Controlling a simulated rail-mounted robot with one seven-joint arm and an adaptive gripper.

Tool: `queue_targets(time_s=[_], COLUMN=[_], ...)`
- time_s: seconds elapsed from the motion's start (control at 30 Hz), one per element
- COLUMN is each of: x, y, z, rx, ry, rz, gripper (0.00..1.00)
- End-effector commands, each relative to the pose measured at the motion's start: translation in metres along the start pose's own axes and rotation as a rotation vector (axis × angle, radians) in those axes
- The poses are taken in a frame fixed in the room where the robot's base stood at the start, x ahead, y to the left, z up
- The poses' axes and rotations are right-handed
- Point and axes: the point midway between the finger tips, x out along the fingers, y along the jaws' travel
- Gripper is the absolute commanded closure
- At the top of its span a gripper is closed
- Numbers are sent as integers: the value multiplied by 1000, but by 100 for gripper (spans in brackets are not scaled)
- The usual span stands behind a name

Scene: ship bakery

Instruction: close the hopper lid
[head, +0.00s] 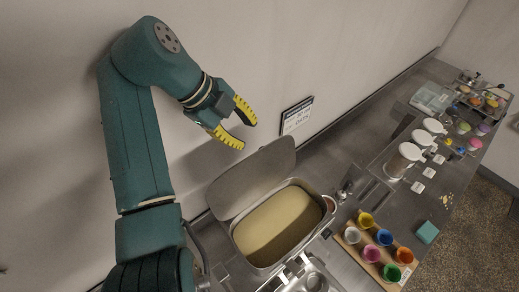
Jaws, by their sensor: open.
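The hopper (328,217) is a grey metal bin with rounded corners, filled with a tan, grainy material. Its lid (250,178) is a flat grey panel hinged on the wall side. The lid stands raised and leans back, so the hopper is open. My gripper (247,133) has yellow fingers with dark marks. It is open and empty, in the air above and behind the raised lid, near the wall. No contact with the lid shows.
A wall sign (297,115) is right of my gripper. A wooden rack (352,249) with several coloured cups stands right of the hopper. White-lidded jars (404,160), a teal block (427,232) and a pale box (430,98) are farther along the counter.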

Motion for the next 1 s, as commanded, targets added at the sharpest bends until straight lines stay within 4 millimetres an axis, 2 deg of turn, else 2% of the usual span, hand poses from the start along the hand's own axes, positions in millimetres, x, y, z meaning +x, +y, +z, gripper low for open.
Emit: queue_targets(time_s=[0.17,0.4,0.6,0.9,1.0], x=[1,42,67,72,72], y=[8,8,9,9,9], z=[-5,-8,-9,-8,-8], rx=[55,55,54,53,53], ry=[52,54,50,48,48], rz=[25,26,24,24,24], gripper=[63,63,63,63,82])
